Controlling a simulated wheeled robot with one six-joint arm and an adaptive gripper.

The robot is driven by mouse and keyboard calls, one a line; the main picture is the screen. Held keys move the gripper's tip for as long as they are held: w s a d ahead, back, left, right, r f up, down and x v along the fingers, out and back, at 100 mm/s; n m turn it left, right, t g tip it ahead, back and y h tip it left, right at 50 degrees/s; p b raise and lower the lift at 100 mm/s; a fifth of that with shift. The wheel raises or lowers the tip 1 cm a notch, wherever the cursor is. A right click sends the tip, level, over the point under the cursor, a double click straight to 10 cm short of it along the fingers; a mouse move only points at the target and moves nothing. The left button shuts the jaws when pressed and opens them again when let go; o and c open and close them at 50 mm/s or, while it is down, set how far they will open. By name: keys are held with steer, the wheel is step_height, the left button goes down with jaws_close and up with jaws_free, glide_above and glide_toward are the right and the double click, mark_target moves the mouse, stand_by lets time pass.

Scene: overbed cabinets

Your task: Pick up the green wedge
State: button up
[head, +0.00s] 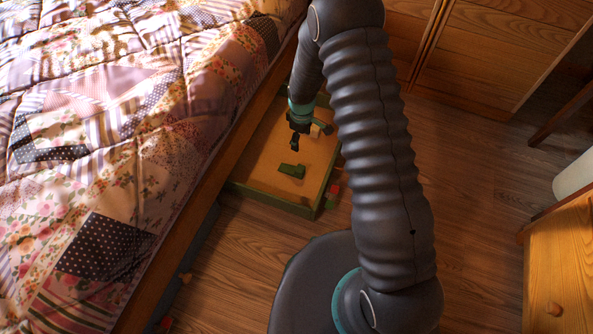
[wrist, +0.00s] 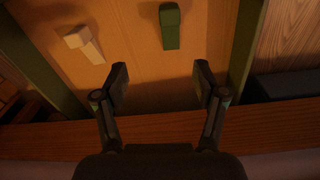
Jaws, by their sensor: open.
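A green block (head: 291,171), which I take to be the green wedge, lies on the floor of a shallow green-rimmed wooden tray (head: 262,196). Its exact shape is hard to tell in the head view. My gripper (head: 294,143) is over the tray, a little behind the green block in the head view. In the wrist view my gripper (wrist: 162,80) has its two fingers spread apart with nothing between them.
A cream block (wrist: 85,45) lies in the tray to the left in the wrist view. The bed's wooden side rail (head: 186,222) runs close along the tray's left side. A red block (head: 334,189) is by the tray's right edge. A wooden cabinet (head: 560,265) stands at right.

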mark_target(298, 167)
steer(key=shift+n, duration=0.5)
steer(key=f, duration=0.8)
steer(key=a+f, duration=0.1)
steer(key=f, duration=0.4)
steer(key=shift+s, duration=0.4)
steer(key=shift+s+f, duration=0.15)
steer(key=shift+f, duration=1.4)
steer(key=shift+s+f, duration=0.1)
steer(key=shift+f, duration=1.4)
steer(key=shift+c, duration=0.3)
steer(key=c, duration=1.2)
